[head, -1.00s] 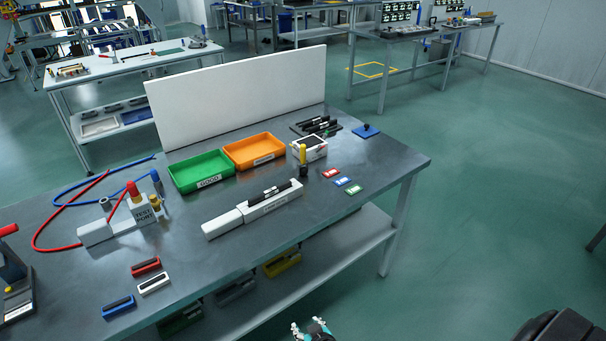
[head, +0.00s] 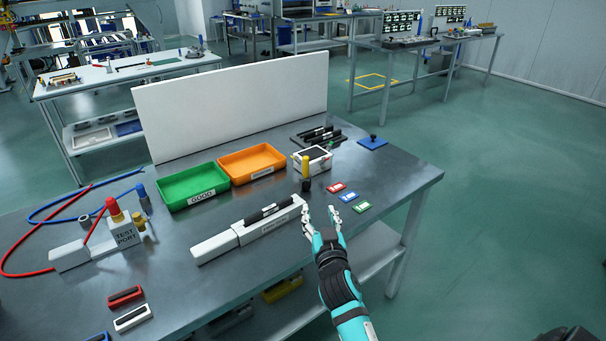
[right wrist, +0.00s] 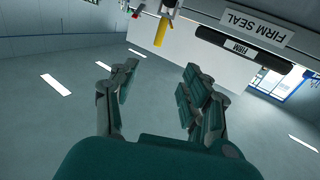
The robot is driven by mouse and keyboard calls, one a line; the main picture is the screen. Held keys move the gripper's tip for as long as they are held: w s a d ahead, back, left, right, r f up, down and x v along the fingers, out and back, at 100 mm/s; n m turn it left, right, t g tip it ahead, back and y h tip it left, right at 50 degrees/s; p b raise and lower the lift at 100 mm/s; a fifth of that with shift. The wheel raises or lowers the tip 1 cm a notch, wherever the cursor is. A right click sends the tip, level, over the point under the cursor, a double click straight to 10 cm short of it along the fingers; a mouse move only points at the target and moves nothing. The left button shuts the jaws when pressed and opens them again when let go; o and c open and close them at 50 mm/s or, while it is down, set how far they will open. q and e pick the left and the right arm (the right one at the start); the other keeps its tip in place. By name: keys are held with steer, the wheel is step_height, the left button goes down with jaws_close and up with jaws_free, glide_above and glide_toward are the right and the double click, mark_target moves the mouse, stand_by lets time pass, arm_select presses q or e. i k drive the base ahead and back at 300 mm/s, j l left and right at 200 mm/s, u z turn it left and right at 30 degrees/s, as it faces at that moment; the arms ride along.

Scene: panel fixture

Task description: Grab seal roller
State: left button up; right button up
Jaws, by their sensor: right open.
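The seal roller (head: 305,168) appears as an upright yellow handle with a dark lower end, in front of the small white box on the bench. Its yellow handle also shows near the top of the right wrist view (right wrist: 161,32). My right gripper (head: 320,211) is open and empty at the bench's front edge, a little nearer than the roller and apart from it. Its spread fingers show in the right wrist view (right wrist: 158,75), with the handle beyond the gap between them. My left gripper is not in view.
A white fixture (head: 215,248) with a black bar lies just left of my right gripper; its FIRM SEAL label (right wrist: 255,28) shows in the wrist view. A green tray (head: 193,187), an orange tray (head: 252,164) and coloured tags (head: 349,197) are nearby. A white panel stands behind.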

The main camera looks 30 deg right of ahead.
mark_target(305, 186)
steer(key=i+l+u, duration=0.1)
steer(key=i+l, duration=0.65)
steer(key=i, duration=0.1)
